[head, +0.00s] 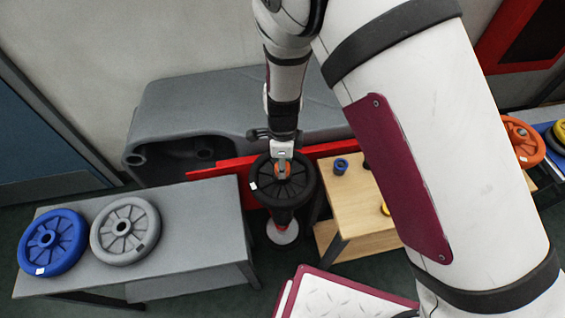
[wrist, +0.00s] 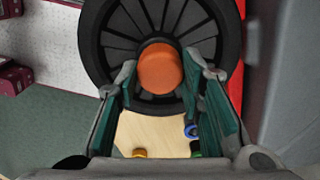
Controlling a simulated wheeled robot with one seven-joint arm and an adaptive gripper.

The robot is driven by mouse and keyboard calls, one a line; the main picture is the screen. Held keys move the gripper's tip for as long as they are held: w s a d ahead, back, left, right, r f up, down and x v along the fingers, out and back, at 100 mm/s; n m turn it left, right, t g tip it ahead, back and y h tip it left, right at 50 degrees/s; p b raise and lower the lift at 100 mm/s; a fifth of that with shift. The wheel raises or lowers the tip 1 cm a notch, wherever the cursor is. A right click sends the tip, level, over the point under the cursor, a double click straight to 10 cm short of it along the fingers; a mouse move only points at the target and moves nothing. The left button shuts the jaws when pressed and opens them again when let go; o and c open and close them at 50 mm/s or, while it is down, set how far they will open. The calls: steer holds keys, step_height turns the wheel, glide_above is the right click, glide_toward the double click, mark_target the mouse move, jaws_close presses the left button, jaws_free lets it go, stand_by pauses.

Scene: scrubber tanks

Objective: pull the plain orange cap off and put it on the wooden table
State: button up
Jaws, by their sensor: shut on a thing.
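The plain orange cap (head: 283,170) is at the centre of a black spoked wheel-like lid (head: 298,190). In the wrist view the orange cap (wrist: 160,68) sits between my fingertips, over the hub of the black lid (wrist: 108,42). My gripper (head: 282,158) points down from above and is shut on the orange cap. It also shows in the wrist view (wrist: 160,75). I cannot tell whether the cap is seated or slightly lifted. The wooden table (head: 350,196) stands just right of the lid and shows in the wrist view (wrist: 150,130).
A grey table (head: 190,192) at left holds a blue lid (head: 52,242) and a grey lid (head: 125,231). A grey tank (head: 200,105) stands behind.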

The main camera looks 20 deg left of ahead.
steer(key=shift+r+p, duration=0.6)
steer(key=shift+r, duration=0.4)
stand_by(0.7)
steer(key=shift+r+p, duration=1.4)
steer(key=shift+r, duration=1.5)
